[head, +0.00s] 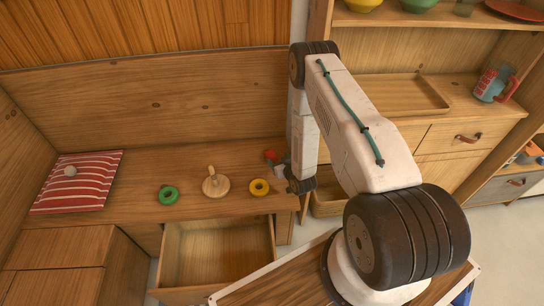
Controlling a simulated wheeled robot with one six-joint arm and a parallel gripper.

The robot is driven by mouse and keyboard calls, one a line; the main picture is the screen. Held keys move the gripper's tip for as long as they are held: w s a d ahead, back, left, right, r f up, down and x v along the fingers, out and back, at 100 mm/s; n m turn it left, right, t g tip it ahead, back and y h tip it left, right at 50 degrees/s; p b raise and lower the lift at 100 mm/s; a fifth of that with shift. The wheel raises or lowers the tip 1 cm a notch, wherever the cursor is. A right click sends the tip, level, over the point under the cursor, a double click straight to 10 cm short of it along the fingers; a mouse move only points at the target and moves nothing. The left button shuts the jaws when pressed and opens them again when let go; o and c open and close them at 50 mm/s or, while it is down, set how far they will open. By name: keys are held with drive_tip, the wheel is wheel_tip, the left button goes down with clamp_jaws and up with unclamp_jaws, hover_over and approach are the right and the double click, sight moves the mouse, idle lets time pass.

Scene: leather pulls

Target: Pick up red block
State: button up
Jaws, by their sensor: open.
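A small red block (270,154) is on the wooden counter, just right of the middle. It is partly hidden by my gripper. My gripper (277,167) is at the lower end of my forearm, right by the block on its near right side. Its jaws are open. The gripper is small here, and I cannot tell whether the block is between the fingers or touching them.
A yellow ring (259,187), a wooden peg stand (214,184) and a green ring (169,196) stand left of the block. A striped red cloth (80,183) lies far left. An open, empty drawer (215,253) juts out below. A shelf unit (480,55) stands at right.

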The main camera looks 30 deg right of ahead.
sight(270, 153)
drive_tip(key=x, duration=0.4)
drive_tip(key=a+x, duration=0.1)
drive_tip(key=x, duration=0.1)
drive_tip(key=shift+w, duration=0.15)
drive_tip(key=shift+d, duration=0.1)
drive_tip(key=c, duration=1.1)
